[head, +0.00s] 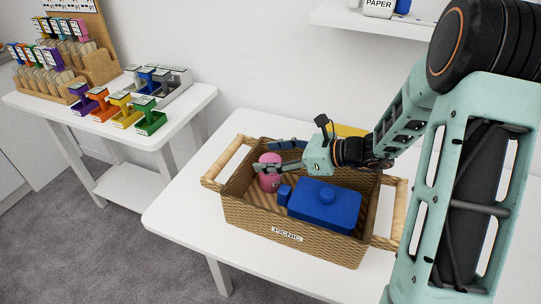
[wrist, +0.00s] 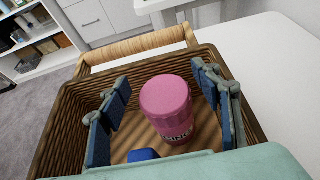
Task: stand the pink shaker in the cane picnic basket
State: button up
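The pink shaker (head: 267,181) stands upright inside the cane picnic basket (head: 300,247), near its left end in the head view. In the wrist view the shaker (wrist: 166,105) appears to rest on the slatted floor, its dark lettering partly visible low on its side. My gripper (head: 262,157) reaches into the basket from the right. Its two blue-padded fingers stand open on either side of the shaker, with a visible gap at least on the left in the wrist view. The basket's woven wall (wrist: 62,120) surrounds both.
A blue box with a round knob (head: 325,203) fills much of the basket, with a small blue piece (head: 285,194) beside it. The basket sits on a white table (head: 185,222). Coloured holders (head: 150,122) stand on another white table at left. A wall shelf (head: 365,22) is above.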

jog(key=shift+r+p, duration=0.4)
jog(key=shift+r, duration=0.1)
jog(key=p+v, duration=0.1)
jog(key=v, duration=1.1)
jog(key=shift+r, duration=0.1)
